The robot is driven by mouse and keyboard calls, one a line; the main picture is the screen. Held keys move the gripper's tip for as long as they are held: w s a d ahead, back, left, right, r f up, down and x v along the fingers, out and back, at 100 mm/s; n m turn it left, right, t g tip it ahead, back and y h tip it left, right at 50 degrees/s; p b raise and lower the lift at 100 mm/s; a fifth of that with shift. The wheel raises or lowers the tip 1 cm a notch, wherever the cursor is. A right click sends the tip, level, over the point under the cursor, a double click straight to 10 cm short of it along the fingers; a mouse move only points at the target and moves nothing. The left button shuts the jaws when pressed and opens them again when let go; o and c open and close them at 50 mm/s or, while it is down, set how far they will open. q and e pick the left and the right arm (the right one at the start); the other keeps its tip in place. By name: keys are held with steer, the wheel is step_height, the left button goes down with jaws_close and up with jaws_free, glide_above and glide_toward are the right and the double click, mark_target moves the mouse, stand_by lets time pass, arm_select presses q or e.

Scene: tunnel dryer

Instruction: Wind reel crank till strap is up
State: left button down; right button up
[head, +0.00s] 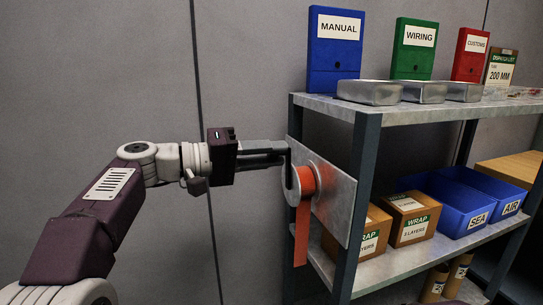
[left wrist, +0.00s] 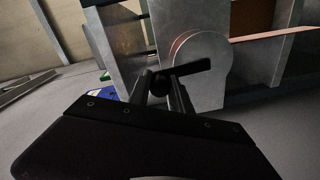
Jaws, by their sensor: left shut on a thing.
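The reel (head: 300,184) is a metal-flanged drum with orange strap wound on it, mounted on a grey plate (head: 335,195) at the left end of the shelf. An orange strap (head: 302,232) hangs straight down from it. My left gripper (head: 283,155) is shut at the dark crank (head: 288,170) in front of the reel. In the left wrist view, my left gripper's fingers (left wrist: 166,88) close around the black crank handle (left wrist: 160,80), with the reel's round flange (left wrist: 203,58) just behind. The strap also shows edge-on there (left wrist: 270,32). My right gripper is not in view.
The metal shelf (head: 430,115) carries blue, green and red binders and metal trays (head: 370,92). The lower shelf holds wrap boxes (head: 410,220) and blue bins (head: 470,200). A shelf post (head: 355,210) stands right of the reel. The left side by the wall is clear.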

arm_select(q)
steer(key=shift+f, duration=0.15)
steer(key=c, duration=1.2)
jaws_free()
steer(key=p+v, duration=0.1)
steer(key=v, duration=0.8)
steer(key=shift+a, duration=0.1)
